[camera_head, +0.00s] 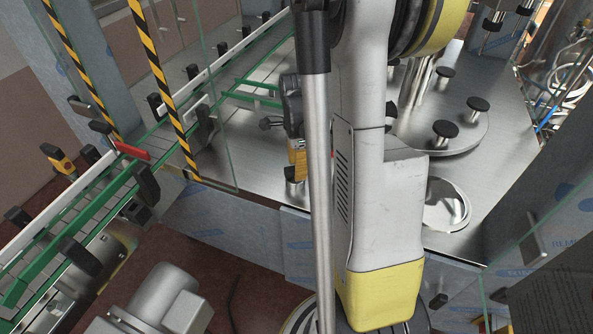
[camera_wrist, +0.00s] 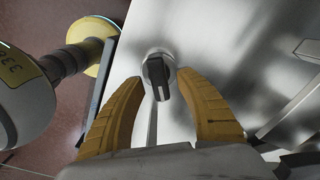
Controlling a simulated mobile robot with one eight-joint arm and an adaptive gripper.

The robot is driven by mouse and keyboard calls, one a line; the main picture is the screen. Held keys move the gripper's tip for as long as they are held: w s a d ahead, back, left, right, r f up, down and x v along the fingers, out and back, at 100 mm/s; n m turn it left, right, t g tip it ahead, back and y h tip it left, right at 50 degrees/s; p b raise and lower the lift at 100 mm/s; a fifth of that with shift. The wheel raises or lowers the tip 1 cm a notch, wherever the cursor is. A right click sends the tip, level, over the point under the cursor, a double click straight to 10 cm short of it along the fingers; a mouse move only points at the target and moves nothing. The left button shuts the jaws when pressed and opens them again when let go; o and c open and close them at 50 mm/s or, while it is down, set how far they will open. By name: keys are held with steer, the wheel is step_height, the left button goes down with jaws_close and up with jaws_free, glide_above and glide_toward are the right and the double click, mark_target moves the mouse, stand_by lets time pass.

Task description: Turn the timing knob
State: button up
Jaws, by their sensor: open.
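The timing knob (camera_wrist: 158,76) is a black bar-shaped grip on a round silver base, fixed to a shiny metal surface. In the wrist view it sits between the tips of my gripper (camera_wrist: 160,79), its bar almost upright in the picture and tilted slightly. The two orange fingers are spread, one on each side, with visible gaps to the knob. I cannot tell exactly how deep the tips reach. In the head view my gripper (camera_head: 297,162) shows as a sliver of orange beside my arm, over a small dark knob (camera_head: 292,174) on the metal deck.
A conveyor with green rails (camera_head: 85,215) runs along the left, under yellow-black striped posts (camera_head: 163,85). A round metal turntable (camera_head: 455,135) with black-topped posts stands right of my arm. A metal dish (camera_head: 446,205) lies in front of it.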

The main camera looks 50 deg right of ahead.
steer(key=shift+f, duration=0.45)
jaws_close()
steer(key=n+b, duration=0.1)
steer(key=n, duration=0.4)
steer(key=shift+w+n+b, duration=0.1)
steer(key=shift+n+b, duration=0.2)
steer(key=n+b, duration=0.1)
steer(key=n, duration=0.3)
steer(key=shift+w+n, duration=0.1)
steer(key=shift+n, duration=0.6)
